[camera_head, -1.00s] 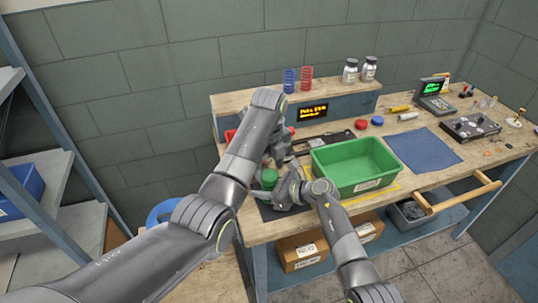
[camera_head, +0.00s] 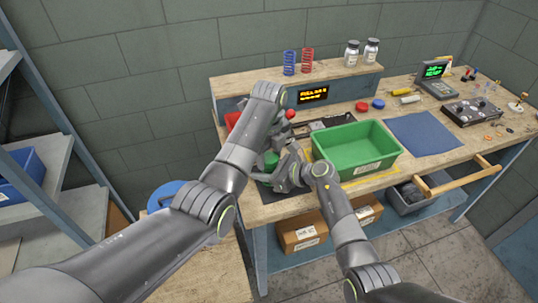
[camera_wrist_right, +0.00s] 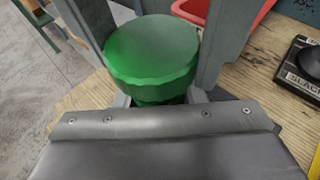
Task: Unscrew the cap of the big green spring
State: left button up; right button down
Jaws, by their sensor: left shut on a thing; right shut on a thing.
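The round green cap (camera_wrist_right: 152,48), with a faceted rim, tops the big green spring; a narrower green part (camera_wrist_right: 155,100) shows below it in the right wrist view. In the head view the green pieces (camera_head: 271,160) are partly hidden by my grippers. My left gripper (camera_head: 273,150) reaches down from above; its grey fingers flank the cap in the right wrist view, shut on it. My right gripper (camera_head: 280,178) comes in lower, from the right, shut on the spring below the cap; its fingertips are mostly hidden. I cannot tell whether cap and spring are apart.
A green bin (camera_head: 357,152) stands just right of the grippers. A red bin (camera_head: 232,121) is behind my left arm. Blue (camera_head: 289,62) and red (camera_head: 307,60) springs and two jars stand on the raised shelf. A blue mat (camera_head: 424,135) lies clear to the right.

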pick_arm(q)
jog(key=n, duration=0.6)
jog(key=o, duration=1.1)
jog(key=shift+r, duration=0.1)
